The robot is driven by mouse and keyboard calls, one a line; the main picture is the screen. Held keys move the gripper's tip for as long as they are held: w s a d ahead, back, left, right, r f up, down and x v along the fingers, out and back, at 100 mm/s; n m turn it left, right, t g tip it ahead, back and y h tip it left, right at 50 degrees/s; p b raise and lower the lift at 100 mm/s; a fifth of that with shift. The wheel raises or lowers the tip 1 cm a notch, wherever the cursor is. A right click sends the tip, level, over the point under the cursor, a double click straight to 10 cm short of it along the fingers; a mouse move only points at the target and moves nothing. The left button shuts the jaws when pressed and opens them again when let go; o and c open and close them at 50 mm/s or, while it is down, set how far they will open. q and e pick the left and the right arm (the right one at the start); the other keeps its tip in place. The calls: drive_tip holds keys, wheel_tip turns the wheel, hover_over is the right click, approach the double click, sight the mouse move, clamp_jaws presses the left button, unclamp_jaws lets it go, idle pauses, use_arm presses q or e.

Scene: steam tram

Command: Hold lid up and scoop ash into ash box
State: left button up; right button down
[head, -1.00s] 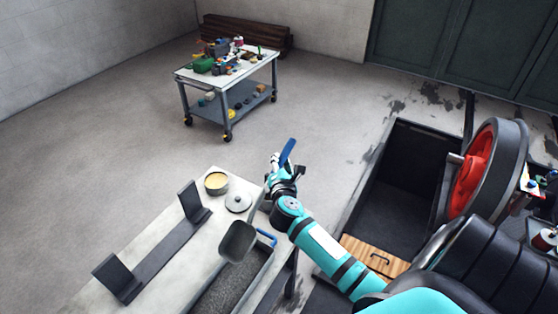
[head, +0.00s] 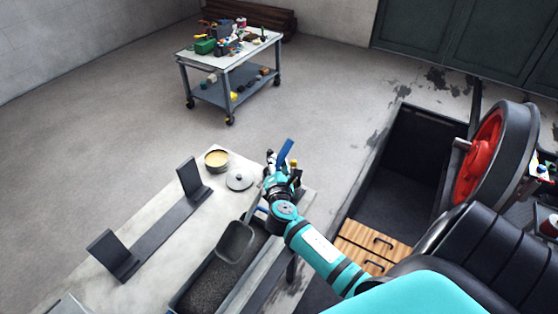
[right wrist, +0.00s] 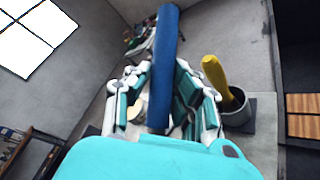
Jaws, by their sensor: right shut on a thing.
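My right gripper (head: 281,172) is above the far right corner of the pale bench and shut on a blue handle, whose upper end stands up past the fingers. The handle also shows between the fingers in the right wrist view (right wrist: 160,75). It appears to belong to the grey scoop (head: 235,243), whose pan is over dark granular ash (head: 208,286) in a long trough; my arm hides part of the link. I cannot tell whether the pan touches the ash. A wooden cover with two handles (head: 352,247) lies in the dark pit. My left gripper is out of view.
A yellow handle (right wrist: 213,76) leans in a grey cup (right wrist: 236,108) beside my gripper. A red wheel (head: 486,155) stands at right.

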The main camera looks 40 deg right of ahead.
sight(268, 174)
drive_tip(key=shift+s+a+f+b, duration=1.5)
drive_tip(key=shift+a+f+b, duration=0.7)
drive_tip(key=shift+a+f, duration=1.65)
drive_tip(key=r+p, duration=0.1)
drive_tip(key=p, duration=0.2)
drive_tip(key=d+r+m+g+y+p, duration=0.1)
drive_tip(key=r+p, duration=0.1)
drive_tip(key=p, duration=0.2)
drive_tip(key=w+d+r+g+y+p, duration=0.1)
drive_tip(key=r+p, duration=0.1)
drive_tip(key=p, duration=0.1)
drive_tip(key=shift+d+m+p, duration=0.1)
drive_tip(key=shift+m+p, duration=0.2)
drive_tip(key=shift+w+d+r, duration=0.15)
drive_tip(key=shift+d+r, duration=0.15)
drive_tip(key=shift+r, duration=0.1)
drive_tip(key=shift+w+d+r+y, duration=0.1)
drive_tip(key=shift+d+r+y, duration=0.2)
drive_tip(key=shift+r, duration=0.35)
